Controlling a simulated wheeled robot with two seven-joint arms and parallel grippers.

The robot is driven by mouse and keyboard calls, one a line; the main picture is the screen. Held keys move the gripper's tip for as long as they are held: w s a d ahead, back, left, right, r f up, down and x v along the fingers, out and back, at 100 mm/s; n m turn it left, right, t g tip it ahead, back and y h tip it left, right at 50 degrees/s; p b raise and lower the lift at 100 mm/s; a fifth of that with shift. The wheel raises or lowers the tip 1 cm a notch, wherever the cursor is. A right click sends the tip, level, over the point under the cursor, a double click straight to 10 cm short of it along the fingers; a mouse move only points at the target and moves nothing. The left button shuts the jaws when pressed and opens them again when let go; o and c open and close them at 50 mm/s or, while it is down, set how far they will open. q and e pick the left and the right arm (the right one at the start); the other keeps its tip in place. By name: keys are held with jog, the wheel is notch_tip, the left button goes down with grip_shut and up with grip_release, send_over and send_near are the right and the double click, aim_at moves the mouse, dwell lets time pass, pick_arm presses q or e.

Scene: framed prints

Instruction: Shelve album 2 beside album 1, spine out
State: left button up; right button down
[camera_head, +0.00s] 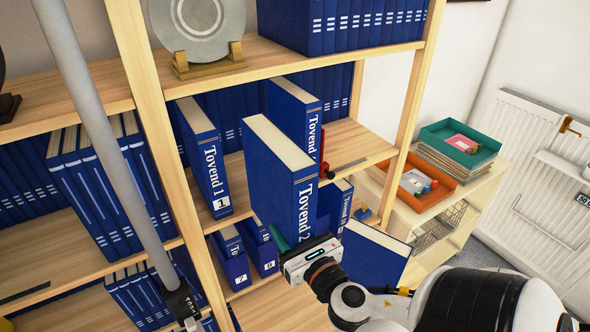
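Album 2 (305,210), a thick blue volume lettered "Tovend 2", is upright in front of the middle shelf (352,140), its lettered spine toward me. My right gripper (285,243) is at its lower end, with a green finger against its lower left side, and appears shut on it; the other finger is hidden. Album 1 (208,165), lettered "Tovend 1", stands spine out on that shelf, left of album 2 and apart from it. Another blue Tovend album (300,105) stands behind and to the right, its number hidden. My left gripper is not in view.
A red bookend (325,168) stands right of the standing albums. A wooden upright (150,110) is left of album 1. Numbered albums (230,262) fill part of the shelf below. A large blue album (370,258) is behind my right arm. A grey pole (100,130) crosses the left.

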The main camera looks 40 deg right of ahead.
jog(key=shift+r+p+x, duration=0.2)
jog(key=shift+p+x, duration=0.15)
jog(key=shift+x, duration=0.6)
jog(key=shift+p+x, duration=0.3)
jog(key=shift+x, duration=1.25)
jog(key=shift+f+x, duration=0.15)
jog(key=shift+x, duration=1.95)
jog(key=shift+f+x, duration=0.2)
jog(key=shift+x, duration=1.95)
jog(key=shift+f+x, duration=0.15)
jog(key=shift+x, duration=4.55)
jog(key=shift+a+f+b, duration=0.15)
jog(key=shift+f+b, duration=0.55)
jog(key=shift+f, duration=0.1)
